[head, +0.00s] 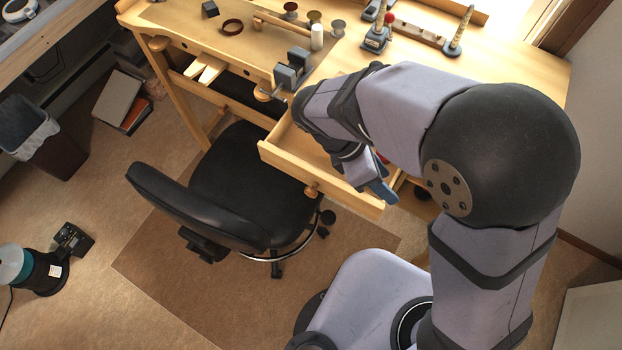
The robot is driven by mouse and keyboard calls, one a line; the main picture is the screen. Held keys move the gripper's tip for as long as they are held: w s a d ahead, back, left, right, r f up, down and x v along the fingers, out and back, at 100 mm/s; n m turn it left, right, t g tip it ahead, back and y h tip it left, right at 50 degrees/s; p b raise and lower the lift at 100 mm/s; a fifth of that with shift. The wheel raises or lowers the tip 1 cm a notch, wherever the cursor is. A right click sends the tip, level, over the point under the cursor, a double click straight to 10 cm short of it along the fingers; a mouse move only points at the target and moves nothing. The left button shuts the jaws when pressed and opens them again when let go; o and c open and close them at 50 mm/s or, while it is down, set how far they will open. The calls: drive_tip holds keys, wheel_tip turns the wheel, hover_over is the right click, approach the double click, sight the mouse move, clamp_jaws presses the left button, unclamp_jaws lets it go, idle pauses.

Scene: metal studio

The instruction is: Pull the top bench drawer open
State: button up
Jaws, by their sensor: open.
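The top bench drawer (285,160) is a light wooden drawer that stands pulled out from under the front of the workbench (540,75). Part of its inside shows; the rest is hidden behind my arm. A round wooden knob (311,189) sits on its front, with nothing holding it. My gripper (380,180) is open, at the right end of the drawer front and to the right of the knob. Its blue fingertips show, partly covered by my arm. I cannot tell whether they touch the drawer.
A black office chair (230,185) stands close to the left of the drawer front. A small vise (290,72) is fixed at the bench edge above the drawer. Tools and a ring stand on the bench top. A waste bin (45,140) is at the left; carpet is free in front.

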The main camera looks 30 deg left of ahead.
drive_tip(key=s+a+f+n+g+y, duration=0.3)
drive_tip(key=s+a+n+y, duration=0.15)
drive_tip(key=a, duration=0.55)
drive_tip(key=n+y, duration=0.2)
drive_tip(key=n, duration=0.1)
hover_over(311, 190)
drive_tip(key=shift+s+d+f, duration=0.1)
drive_tip(key=shift+f, duration=0.25)
drive_tip(key=shift+n, duration=1.05)
drive_tip(key=shift+f, duration=0.1)
drive_tip(key=shift+f+p, duration=0.8)
drive_tip(key=shift+f, duration=2.8)
